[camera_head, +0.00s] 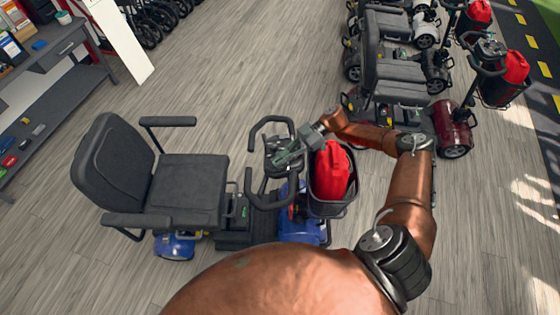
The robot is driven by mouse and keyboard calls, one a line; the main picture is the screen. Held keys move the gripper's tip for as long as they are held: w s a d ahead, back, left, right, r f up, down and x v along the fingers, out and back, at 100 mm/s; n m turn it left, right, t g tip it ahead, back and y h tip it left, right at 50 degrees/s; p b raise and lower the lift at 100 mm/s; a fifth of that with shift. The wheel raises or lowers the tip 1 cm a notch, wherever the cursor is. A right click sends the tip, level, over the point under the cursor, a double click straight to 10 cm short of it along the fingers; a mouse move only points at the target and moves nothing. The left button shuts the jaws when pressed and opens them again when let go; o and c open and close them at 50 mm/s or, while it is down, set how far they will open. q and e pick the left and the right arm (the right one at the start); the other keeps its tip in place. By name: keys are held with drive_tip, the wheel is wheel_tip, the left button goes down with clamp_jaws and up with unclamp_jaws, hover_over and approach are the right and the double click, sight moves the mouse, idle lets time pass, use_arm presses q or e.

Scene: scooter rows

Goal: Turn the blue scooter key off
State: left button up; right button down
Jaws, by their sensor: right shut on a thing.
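The blue scooter (300,228) stands in the lower middle of the head view, with a black seat (185,185) at its left. Its handlebar and console (274,150) rise in front of the seat. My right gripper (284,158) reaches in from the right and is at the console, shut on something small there. The key itself is hidden by the gripper or too small to make out. I cannot tell whether it is turned on or off. My left gripper is not in view.
A basket with a red bag (331,172) hangs at the scooter's front, close under my right forearm. A red scooter (450,128) and others stand in a row at the upper right. A grey shelf unit (60,110) stands at the left. The wooden floor between is clear.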

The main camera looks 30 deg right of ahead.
drive_tip(key=c, duration=2)
unclamp_jaws()
drive_tip(key=shift+o, duration=0.2)
drive_tip(key=v, duration=1.2)
